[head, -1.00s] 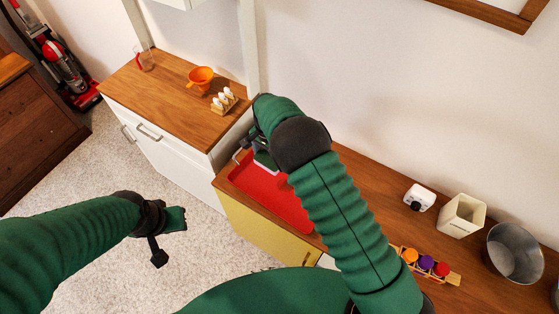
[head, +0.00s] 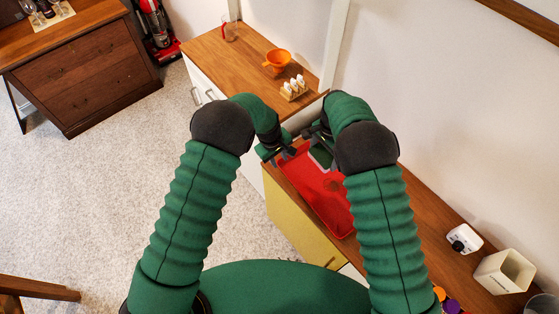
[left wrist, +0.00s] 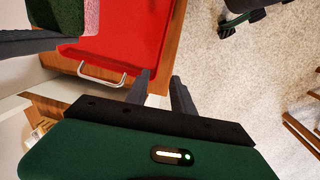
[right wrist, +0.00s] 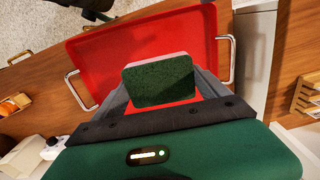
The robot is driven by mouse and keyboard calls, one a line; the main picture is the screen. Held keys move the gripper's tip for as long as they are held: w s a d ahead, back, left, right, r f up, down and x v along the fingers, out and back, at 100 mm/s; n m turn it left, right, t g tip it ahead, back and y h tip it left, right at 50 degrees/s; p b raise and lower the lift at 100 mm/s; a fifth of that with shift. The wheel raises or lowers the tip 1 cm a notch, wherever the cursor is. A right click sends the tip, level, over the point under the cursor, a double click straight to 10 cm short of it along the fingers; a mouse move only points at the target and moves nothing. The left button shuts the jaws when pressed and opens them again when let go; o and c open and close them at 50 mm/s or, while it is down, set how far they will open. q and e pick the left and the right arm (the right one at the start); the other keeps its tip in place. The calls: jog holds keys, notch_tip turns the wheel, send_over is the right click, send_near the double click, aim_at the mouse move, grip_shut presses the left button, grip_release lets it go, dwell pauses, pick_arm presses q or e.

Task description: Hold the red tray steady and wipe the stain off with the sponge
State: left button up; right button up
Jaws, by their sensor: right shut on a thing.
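The red tray (head: 308,190) lies on the wooden counter, with metal handles at its ends. A faint darker patch (head: 332,185) shows on it in the head view. My right gripper (head: 316,136) is shut on the green sponge (right wrist: 160,82), whose pale pinkish edge shows in the right wrist view. The sponge is over the tray's far-left part; I cannot tell if it touches. My left gripper (left wrist: 164,76) is partly open and empty beside the tray's left end. In the left wrist view its fingers are close to a tray handle (left wrist: 102,76) but not around it.
A higher wooden-topped cabinet (head: 235,58) adjoins the tray's left end, with an orange funnel-like bowl (head: 277,62) and a rack (head: 294,88) on it. A white device (head: 464,239) and cream container (head: 504,271) stand to the right. Bare counter lies between.

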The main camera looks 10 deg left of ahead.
aim_at(283, 173)
pick_arm(q)
jog(key=f, duration=0.3)
jog(key=w+d+f, duration=0.1)
jog(key=f, duration=0.6)
jog(key=shift+w+d+f, duration=0.1)
jog(key=shift+w+d, duration=0.1)
jog(key=shift+d, duration=0.1)
jog(key=shift+f, duration=0.65)
grip_shut()
dwell(0.5)
